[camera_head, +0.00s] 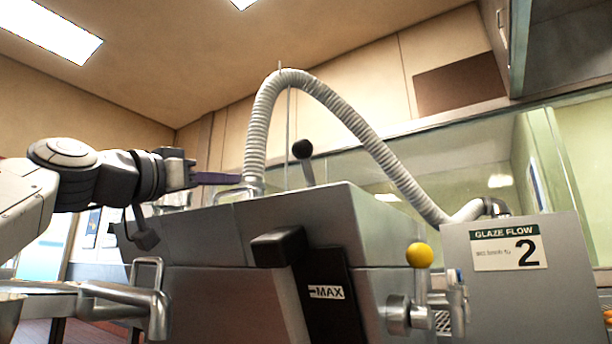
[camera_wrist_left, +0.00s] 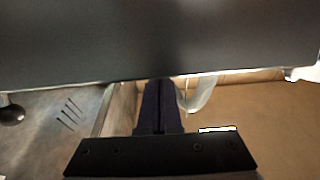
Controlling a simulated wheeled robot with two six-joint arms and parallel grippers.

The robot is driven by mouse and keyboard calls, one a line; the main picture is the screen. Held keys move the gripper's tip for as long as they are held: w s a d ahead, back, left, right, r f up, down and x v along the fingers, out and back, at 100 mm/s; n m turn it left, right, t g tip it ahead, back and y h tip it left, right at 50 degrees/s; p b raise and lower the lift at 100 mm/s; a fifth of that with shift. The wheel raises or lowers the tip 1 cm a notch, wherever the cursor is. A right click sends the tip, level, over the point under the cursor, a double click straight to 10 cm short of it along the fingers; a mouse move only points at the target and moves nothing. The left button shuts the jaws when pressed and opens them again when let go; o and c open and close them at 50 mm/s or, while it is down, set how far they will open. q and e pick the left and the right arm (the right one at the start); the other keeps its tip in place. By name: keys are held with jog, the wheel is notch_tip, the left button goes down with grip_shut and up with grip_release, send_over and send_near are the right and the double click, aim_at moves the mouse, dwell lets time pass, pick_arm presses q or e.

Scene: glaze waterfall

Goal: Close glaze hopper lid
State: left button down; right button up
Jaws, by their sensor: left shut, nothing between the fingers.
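The glaze hopper is a grey metal box (camera_head: 215,295) with a sloped upper part (camera_head: 330,215) in the head view. A thin metal loop handle (camera_head: 230,194) shows at its top edge, below a ribbed hose. I cannot tell clearly which panel is the lid or how far it stands open. My left gripper (camera_head: 236,179) reaches in from the left, level, just above the top edge, its purple fingers shut and empty. In the left wrist view the shut fingers (camera_wrist_left: 160,105) meet the edge of a large dark panel (camera_wrist_left: 160,40); contact is unclear. My right gripper is not seen.
The ribbed hose (camera_head: 285,80) arches over the hopper to the right. A black-knobbed lever (camera_head: 303,150), a yellow-knobbed valve (camera_head: 419,255) and a box labelled GLAZE FLOW 2 (camera_head: 560,295) stand right of the gripper. Metal bars (camera_head: 150,300) stick out at lower left.

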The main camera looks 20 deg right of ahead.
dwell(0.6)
pick_arm(q)
jog(key=r+p, duration=0.3)
jog(key=r, duration=0.1)
jog(key=shift+s+a+p, duration=0.2)
jog(key=shift+a+p, duration=0.15)
jog(key=shift+p, duration=0.05)
jog(key=s+a+f+b, duration=0.3)
jog(key=a+f+b, duration=0.2)
jog(key=f+b, duration=0.2)
jog(key=shift+s+a+f, duration=0.15)
jog(key=shift+s+f, duration=0.25)
jog(key=shift+f, duration=0.1)
